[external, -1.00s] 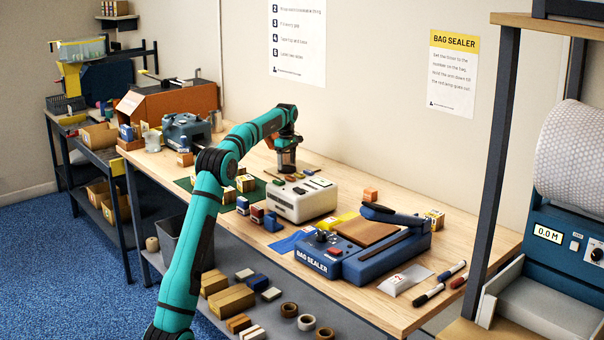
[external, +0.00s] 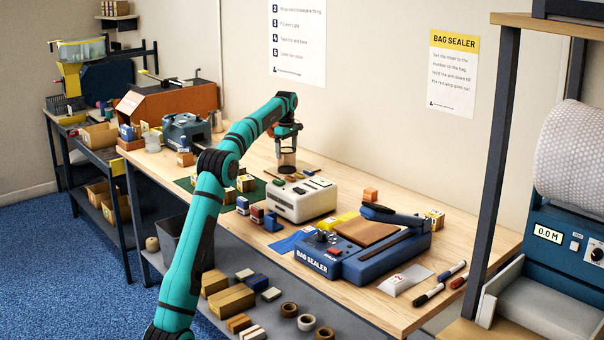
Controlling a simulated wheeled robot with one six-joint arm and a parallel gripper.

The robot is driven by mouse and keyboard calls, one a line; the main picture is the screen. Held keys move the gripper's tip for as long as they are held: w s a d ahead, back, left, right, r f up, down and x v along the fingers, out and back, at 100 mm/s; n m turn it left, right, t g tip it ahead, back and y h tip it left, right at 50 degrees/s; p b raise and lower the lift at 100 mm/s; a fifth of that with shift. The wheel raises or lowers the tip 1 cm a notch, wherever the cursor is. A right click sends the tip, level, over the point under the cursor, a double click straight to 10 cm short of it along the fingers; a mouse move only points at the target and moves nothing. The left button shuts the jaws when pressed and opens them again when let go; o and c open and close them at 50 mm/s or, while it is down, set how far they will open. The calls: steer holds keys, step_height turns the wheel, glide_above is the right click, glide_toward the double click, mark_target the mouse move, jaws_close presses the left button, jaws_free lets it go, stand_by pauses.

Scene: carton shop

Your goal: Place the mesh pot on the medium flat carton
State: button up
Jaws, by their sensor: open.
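The mesh pot (external: 287,163), dark and cylindrical, stands upright on the bench behind the white boxy machine. My gripper (external: 287,149) is open, pointing down, right over the pot's top. At this size I cannot tell whether its fingers touch the rim. A flat brown piece (external: 367,233) lies on the blue bag sealer, to the right of and nearer than the pot. I cannot tell for certain whether it is the medium flat carton.
The white machine (external: 301,203) stands just in front of the pot. The blue bag sealer (external: 385,262) has a raised arm. Small boxes (external: 246,183) stand on a green mat to the left. Bare bench lies right of the pot, along the wall.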

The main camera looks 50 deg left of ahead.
step_height(320, 180, up, 7)
steer(key=shift+f, duration=0.15)
stand_by(0.4)
steer(key=s+d+r+m+t+y, duration=0.1)
steer(key=s+d+r+m+t, duration=0.2)
steer(key=d+r, duration=0.35)
steer(key=s+d+r+m+t, duration=0.1)
steer(key=s+d+r+m, duration=0.1)
steer(key=s+d+r, duration=0.45)
steer(key=s+d+r+m+t+y, duration=0.1)
steer(key=s+d+r+m+t, duration=0.15)
steer(key=s+d, duration=0.35)
steer(key=s+d+r+m+t, duration=0.1)
steer(key=s+d+m+t, duration=0.15)
steer(key=d, duration=0.45)
steer(key=s+d+f+m+t, duration=0.1)
steer(key=s+d+m+t, duration=0.15)
steer(key=s+d, duration=0.4)
steer(key=s+d+f+m+t, duration=0.1)
steer(key=s+d+m, duration=0.2)
steer(key=s, duration=0.7)
steer(key=s+d+f+m+t+h, duration=0.1)
steer(key=s+f, duration=0.3)
steer(key=s, duration=0.4)
steer(key=s+d+f+m+t+h, duration=0.1)
steer(key=s+d+f+m+t, duration=0.3)
steer(key=s, duration=0.4)
steer(key=shift+s+d+f, duration=0.2)
steer(key=shift+d, duration=0.1)
